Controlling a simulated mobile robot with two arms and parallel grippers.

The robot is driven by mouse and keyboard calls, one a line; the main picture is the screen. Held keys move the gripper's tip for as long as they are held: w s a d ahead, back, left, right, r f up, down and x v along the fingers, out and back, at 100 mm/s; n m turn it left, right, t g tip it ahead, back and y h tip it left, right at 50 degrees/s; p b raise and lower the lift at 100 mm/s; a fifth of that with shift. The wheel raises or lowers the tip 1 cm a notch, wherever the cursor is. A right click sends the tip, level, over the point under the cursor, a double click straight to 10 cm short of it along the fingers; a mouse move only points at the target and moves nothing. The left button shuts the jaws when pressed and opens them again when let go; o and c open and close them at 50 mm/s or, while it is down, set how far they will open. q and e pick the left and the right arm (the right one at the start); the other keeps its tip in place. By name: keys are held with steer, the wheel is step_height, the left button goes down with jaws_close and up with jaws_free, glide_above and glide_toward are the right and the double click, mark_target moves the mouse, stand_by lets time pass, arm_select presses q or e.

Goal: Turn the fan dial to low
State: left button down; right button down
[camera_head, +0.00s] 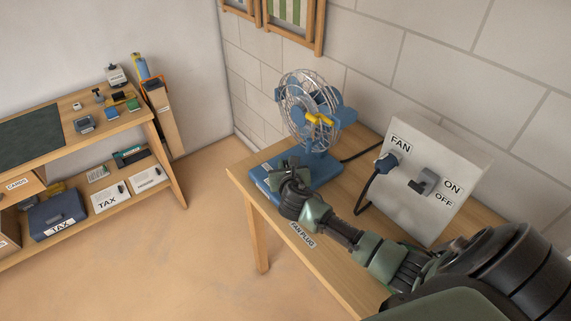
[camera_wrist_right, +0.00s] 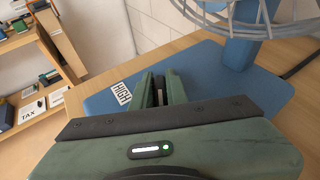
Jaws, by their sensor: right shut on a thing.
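The blue fan (camera_head: 318,112) stands on a wooden table, with a wire cage and a yellow piece at its front. Its blue base (camera_head: 321,170) also shows in the right wrist view (camera_wrist_right: 225,75). My right gripper (camera_head: 289,169) reaches down to the front of the base. In the right wrist view my right gripper (camera_wrist_right: 160,84) is shut on the dial, which the fingers mostly hide. A white HIGH label (camera_wrist_right: 122,93) lies left of the fingers. No LOW label shows. The left gripper is not in view.
A grey box (camera_head: 411,205) with a FAN plug (camera_head: 386,163) and an ON/OFF switch (camera_head: 426,184) stands right of the fan, behind my right arm. A black cord (camera_head: 369,194) loops from the plug. A shelf (camera_head: 160,157) with several items stands left, across open floor.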

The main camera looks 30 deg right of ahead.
steer(key=m+g+h+p, duration=0.1)
steer(key=m+g+h, duration=0.1)
steer(key=m+h, duration=0.1)
steer(key=shift+r, duration=0.1)
steer(key=m+g+h, duration=0.2)
steer(key=shift+s+d+m+g+p, duration=0.15)
steer(key=shift+m+g+p, duration=0.15)
steer(key=shift+m, duration=0.1)
steer(key=shift+m+g+h+b, duration=0.3)
steer(key=shift+m+g+h, duration=0.2)
steer(key=shift+m+g, duration=0.3)
steer(key=shift+s+d+f+m+g+h+b, duration=0.1)
steer(key=shift+s+f+m+g+h+b, duration=0.1)
steer(key=shift+m+g+h+b, duration=0.45)
steer(key=shift+s+d+r+m+g+b, duration=0.1)
steer(key=shift+m+g+b, duration=0.45)
steer(key=shift+m+g, duration=0.35)
steer(key=shift+s+m+g+b, duration=0.1)
steer(key=shift+m+g+b, duration=0.4)
steer(key=shift+m+g, duration=0.35)
steer(key=shift+r, duration=0.1)
